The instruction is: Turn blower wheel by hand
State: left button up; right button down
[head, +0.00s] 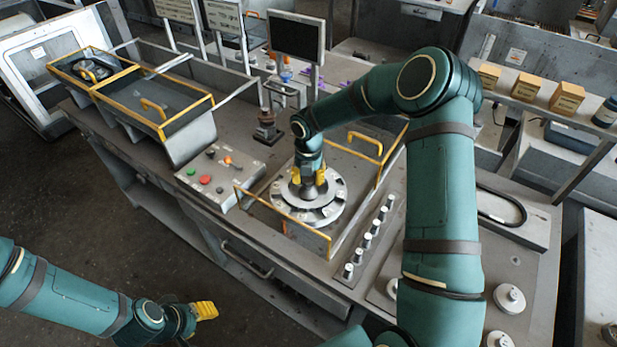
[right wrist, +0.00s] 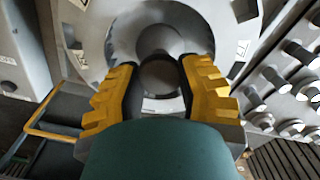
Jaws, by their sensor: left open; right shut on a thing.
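The blower wheel (head: 332,203) is a light grey disc with a raised centre hub, set in the bench top inside a yellow-railed housing (head: 330,243). My right gripper (head: 308,187) points down over its middle. In the right wrist view its two yellow-and-black fingers (right wrist: 160,85) are shut on the dark round hub (right wrist: 160,74), one on each side. The wheel's ring (right wrist: 100,35) spreads around it there. My left gripper (head: 206,311) has yellow fingers and is empty, over the floor in front of the bench, away from the wheel.
A control box (head: 222,176) with red and green buttons stands left of the wheel. A row of knobs (head: 366,240) lies to its right. Yellow-edged bins (head: 160,105) and a dark monitor (head: 296,38) stand behind. The floor at the left is clear.

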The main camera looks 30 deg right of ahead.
aim_at(309, 179)
jog(key=shift+s+f, duration=0.2)
jog(key=shift+f, duration=0.1)
jog(key=shift+c, duration=2.2)
grip_release()
jog(key=shift+w+r, duration=0.1)
jog(key=shift+w, duration=0.05)
jog(key=shift+r, duration=0.2)
jog(key=shift+r, duration=0.25)
notch_tip(309, 179, up, 11)
